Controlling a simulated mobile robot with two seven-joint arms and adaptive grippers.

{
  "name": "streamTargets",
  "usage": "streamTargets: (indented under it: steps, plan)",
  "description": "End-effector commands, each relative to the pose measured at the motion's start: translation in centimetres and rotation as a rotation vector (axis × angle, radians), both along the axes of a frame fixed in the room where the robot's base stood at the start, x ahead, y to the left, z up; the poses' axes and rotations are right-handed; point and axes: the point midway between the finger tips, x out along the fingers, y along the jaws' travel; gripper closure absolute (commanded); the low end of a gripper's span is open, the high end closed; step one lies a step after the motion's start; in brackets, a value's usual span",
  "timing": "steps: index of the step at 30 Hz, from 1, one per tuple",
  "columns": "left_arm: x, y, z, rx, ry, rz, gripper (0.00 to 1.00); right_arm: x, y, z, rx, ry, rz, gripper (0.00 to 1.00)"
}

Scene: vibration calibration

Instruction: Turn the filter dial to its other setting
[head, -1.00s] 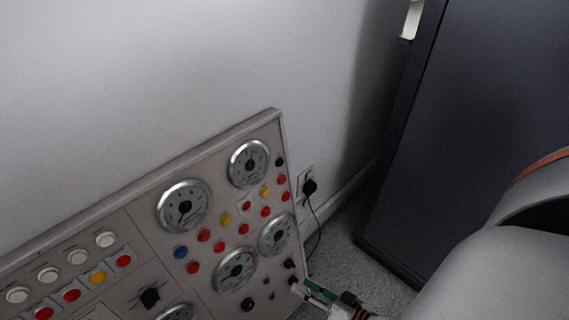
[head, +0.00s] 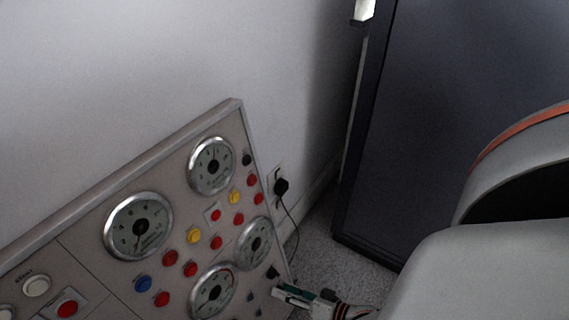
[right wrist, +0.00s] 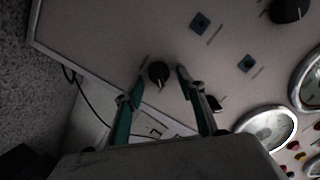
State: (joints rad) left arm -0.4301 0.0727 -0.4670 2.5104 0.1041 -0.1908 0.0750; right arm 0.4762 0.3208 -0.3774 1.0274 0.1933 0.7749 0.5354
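A grey control panel (head: 83,223) leans by the wall at the lower left in the head view. In the right wrist view a small round black dial (right wrist: 158,73) with a light pointer mark sits on the panel near its edge. Its label is not readable, so I cannot confirm it is the filter dial. My right gripper (right wrist: 160,77) is open, with one teal finger on either side of this dial; I cannot tell whether they touch it. In the head view the right gripper (head: 277,289) is at the panel's lower right edge and hides the dial. My left gripper is not in view.
The panel carries round gauges (head: 138,226), red buttons (head: 190,269) and small dark switches (right wrist: 200,23). A larger black knob (right wrist: 289,9) is at the upper right in the wrist view. A plug with cable (head: 281,186) is in the wall. A dark cabinet (head: 440,130) stands right.

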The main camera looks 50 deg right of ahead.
Motion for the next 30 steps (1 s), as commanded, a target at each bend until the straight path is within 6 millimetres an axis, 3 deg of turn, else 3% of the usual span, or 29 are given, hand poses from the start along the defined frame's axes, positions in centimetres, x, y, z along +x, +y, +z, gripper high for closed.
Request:
streamTargets:
  steps: [8,12,23,30]
  plan:
    - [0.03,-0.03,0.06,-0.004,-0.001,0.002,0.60,0.14,0.04,-0.01,0.000,0.000,0.000,0.63]
    - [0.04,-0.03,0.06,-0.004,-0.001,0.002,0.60,0.13,0.04,-0.02,0.000,0.000,0.000,0.99]
    - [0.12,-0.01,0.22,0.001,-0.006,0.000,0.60,0.15,0.10,0.06,-0.028,-0.003,0.007,0.99]
    - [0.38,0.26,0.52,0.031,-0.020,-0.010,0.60,0.19,0.26,0.23,-0.149,-0.013,0.030,0.99]
